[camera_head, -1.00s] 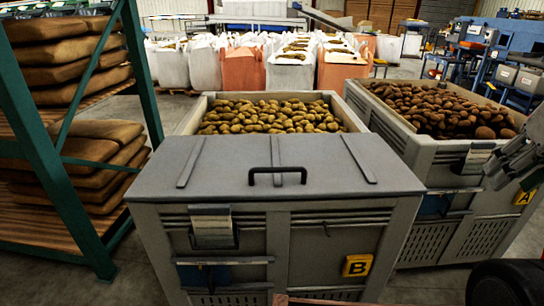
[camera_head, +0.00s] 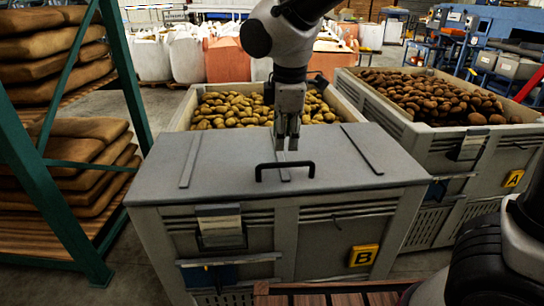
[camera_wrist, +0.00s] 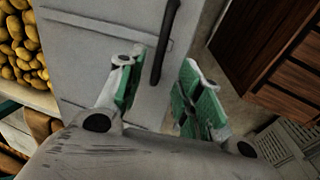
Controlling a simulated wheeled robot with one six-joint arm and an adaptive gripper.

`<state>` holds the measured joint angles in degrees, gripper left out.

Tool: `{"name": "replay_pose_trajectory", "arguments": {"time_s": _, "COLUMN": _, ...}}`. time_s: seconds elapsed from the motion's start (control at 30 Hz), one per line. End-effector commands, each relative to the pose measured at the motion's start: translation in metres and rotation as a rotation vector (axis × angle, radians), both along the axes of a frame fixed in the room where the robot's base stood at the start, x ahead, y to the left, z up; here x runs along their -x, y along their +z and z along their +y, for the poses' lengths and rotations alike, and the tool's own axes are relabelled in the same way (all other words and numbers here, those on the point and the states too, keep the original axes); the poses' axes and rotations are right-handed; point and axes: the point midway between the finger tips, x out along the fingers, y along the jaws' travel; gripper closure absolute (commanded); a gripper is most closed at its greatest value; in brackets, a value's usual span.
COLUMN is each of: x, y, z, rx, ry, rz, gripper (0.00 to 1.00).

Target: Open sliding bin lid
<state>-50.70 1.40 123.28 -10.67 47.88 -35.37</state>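The grey sliding lid (camera_head: 230,165) covers the front part of bin B, and light potatoes (camera_head: 225,108) show behind its back edge. A black bar handle (camera_head: 284,168) stands near the lid's front edge. My gripper (camera_head: 287,148) points down over the lid, just behind the handle in the head view. In the wrist view, my gripper (camera_wrist: 157,68) shows two green-padded fingers spread apart with nothing between them. The handle (camera_wrist: 165,45) runs beyond the fingertips, apart from them. The bin's yellow B label (camera_head: 363,255) is on its front.
A second bin (camera_head: 425,135) with darker potatoes, labelled A (camera_head: 513,178), stands at the right. A green rack (camera_head: 35,175) with stacked sacks stands at the left. White and orange bulk bags (camera_head: 190,55) stand behind. A brown slatted surface (camera_wrist: 265,35) shows in the wrist view.

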Motion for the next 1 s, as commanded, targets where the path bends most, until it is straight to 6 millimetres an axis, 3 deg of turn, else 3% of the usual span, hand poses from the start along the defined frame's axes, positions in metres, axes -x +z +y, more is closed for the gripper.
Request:
{"name": "replay_pose_trajectory", "arguments": {"time_s": 0.17, "x": -0.002, "y": -0.01, "z": 0.0, "rx": 0.013, "ry": 0.064, "rz": -0.002, "gripper": 0.65}}
{"name": "replay_pose_trajectory", "arguments": {"time_s": 0.6, "x": -0.014, "y": -0.072, "z": 0.0, "rx": 0.011, "ry": 0.06, "rz": -0.001, "gripper": 0.65}}
{"name": "replay_pose_trajectory", "arguments": {"time_s": 0.93, "x": -0.015, "y": -0.078, "z": 0.001, "rx": 0.01, "ry": 0.059, "rz": -0.002, "gripper": 0.65}}
{"name": "replay_pose_trajectory", "arguments": {"time_s": 1.0, "x": -0.015, "y": -0.077, "z": 0.001, "rx": 0.01, "ry": 0.059, "rz": -0.002, "gripper": 0.76}}
